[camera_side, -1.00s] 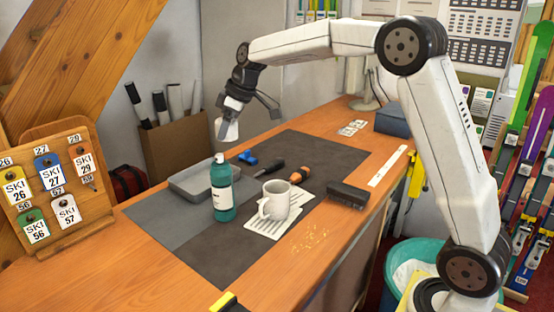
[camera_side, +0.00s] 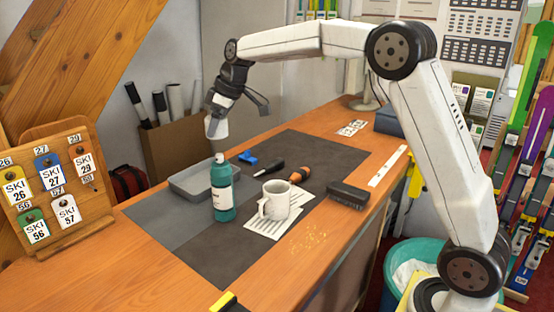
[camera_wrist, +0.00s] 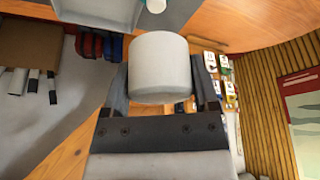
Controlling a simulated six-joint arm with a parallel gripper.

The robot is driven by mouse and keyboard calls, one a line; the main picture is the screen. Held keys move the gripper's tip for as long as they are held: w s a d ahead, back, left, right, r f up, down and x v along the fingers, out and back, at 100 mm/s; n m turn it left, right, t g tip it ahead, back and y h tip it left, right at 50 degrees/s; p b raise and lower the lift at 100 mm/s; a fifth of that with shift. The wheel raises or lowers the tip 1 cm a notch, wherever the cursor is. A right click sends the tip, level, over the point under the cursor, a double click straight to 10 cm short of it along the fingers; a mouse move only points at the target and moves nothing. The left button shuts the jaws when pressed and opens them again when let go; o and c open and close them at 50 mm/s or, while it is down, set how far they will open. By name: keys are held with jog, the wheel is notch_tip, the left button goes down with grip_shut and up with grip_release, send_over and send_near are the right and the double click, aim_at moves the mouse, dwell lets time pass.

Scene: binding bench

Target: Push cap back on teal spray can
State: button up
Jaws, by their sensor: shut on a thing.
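The teal spray can (camera_side: 223,196) stands upright on the dark mat, with a white label and a bare white nozzle on top. My gripper (camera_side: 219,118) is shut on the white cap (camera_side: 216,128) and holds it above the can, slightly to its left in the side view. A gap shows between cap and nozzle. In the wrist view the cap (camera_wrist: 160,68) fills the space between the fingers, and the white nozzle tip (camera_wrist: 156,5) shows at the top edge.
A grey tray (camera_side: 180,187) lies behind the can on the left. A white mug (camera_side: 264,208) stands on papers to its right. Screwdrivers (camera_side: 270,171) and a blue item (camera_side: 247,159) lie behind. A dark block (camera_side: 348,195) sits farther right. The front of the mat (camera_side: 215,262) is clear.

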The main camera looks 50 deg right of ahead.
aim_at(219, 154)
jog(key=shift+f, duration=2.05)
jog(key=shift+f, duration=2.05)
dwell(2.1)
jog(key=o, duration=1)
jog(key=shift+o, duration=0.2)
jog(key=shift+r, duration=0.25)
jog(key=shift+r, duration=3.25)
